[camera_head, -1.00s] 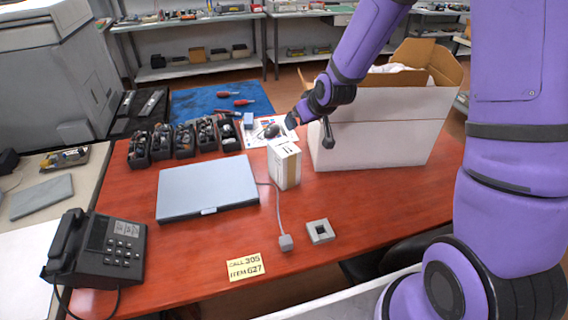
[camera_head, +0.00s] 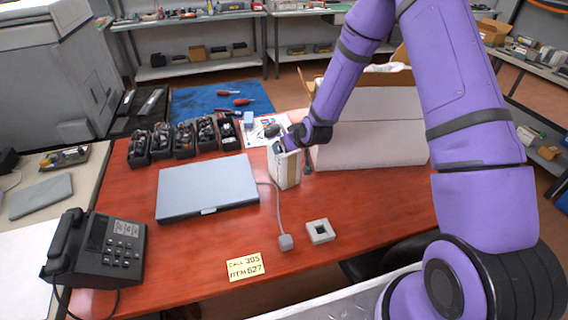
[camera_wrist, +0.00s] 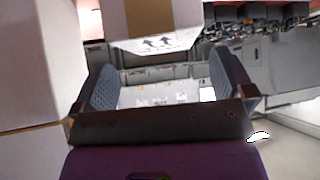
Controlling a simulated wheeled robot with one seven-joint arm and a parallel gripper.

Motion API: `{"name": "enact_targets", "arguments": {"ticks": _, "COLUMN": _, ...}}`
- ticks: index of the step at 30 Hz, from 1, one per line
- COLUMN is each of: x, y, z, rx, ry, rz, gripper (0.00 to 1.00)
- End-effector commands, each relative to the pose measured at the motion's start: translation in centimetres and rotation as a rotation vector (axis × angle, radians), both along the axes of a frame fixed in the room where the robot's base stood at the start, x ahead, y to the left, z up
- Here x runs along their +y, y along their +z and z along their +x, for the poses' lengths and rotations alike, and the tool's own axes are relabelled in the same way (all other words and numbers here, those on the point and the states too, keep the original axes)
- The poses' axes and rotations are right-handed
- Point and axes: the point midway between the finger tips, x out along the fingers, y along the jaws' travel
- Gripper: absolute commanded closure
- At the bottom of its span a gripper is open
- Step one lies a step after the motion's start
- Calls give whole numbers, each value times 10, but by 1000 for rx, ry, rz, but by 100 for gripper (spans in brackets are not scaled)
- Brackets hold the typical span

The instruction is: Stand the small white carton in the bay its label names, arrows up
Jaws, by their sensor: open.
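The small white carton (camera_head: 286,174) stands upright on the red table, just right of the closed laptop. A tan band runs down it. In the wrist view the carton (camera_wrist: 162,40) is at the top centre, with dark arrows printed on its white part by the tan band. My gripper (camera_head: 288,146) is at the carton's top in the head view and partly hides it. In the wrist view my gripper (camera_wrist: 163,84) has its fingers wide apart, with nothing between them; the carton appears just beyond the tips. No bay name on the carton's label is readable.
A large open white box (camera_head: 370,142) stands close to the carton's right. Several black bins (camera_head: 185,142) with parts line the table's back left. The laptop (camera_head: 207,186), a phone (camera_head: 95,248), a yellow note (camera_head: 245,267) and a grey square block (camera_head: 320,231) lie around it.

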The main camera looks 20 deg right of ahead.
Motion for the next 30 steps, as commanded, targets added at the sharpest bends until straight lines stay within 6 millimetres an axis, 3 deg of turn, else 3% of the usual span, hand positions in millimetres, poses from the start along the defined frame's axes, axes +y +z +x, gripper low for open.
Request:
{"name": "enact_targets", "arguments": {"ticks": 16, "x": 10, "y": -38, "z": 37, "rx": 0, "ry": -1, "rz": 1, "gripper": 0}}
{"name": "enact_targets", "arguments": {"ticks": 25, "x": 10, "y": -41, "z": 40, "rx": 0, "ry": 0, "rz": 0, "gripper": 0}}
{"name": "enact_targets", "arguments": {"ticks": 30, "x": 10, "y": -41, "z": 40, "rx": 0, "ry": 0, "rz": 0, "gripper": 37}}
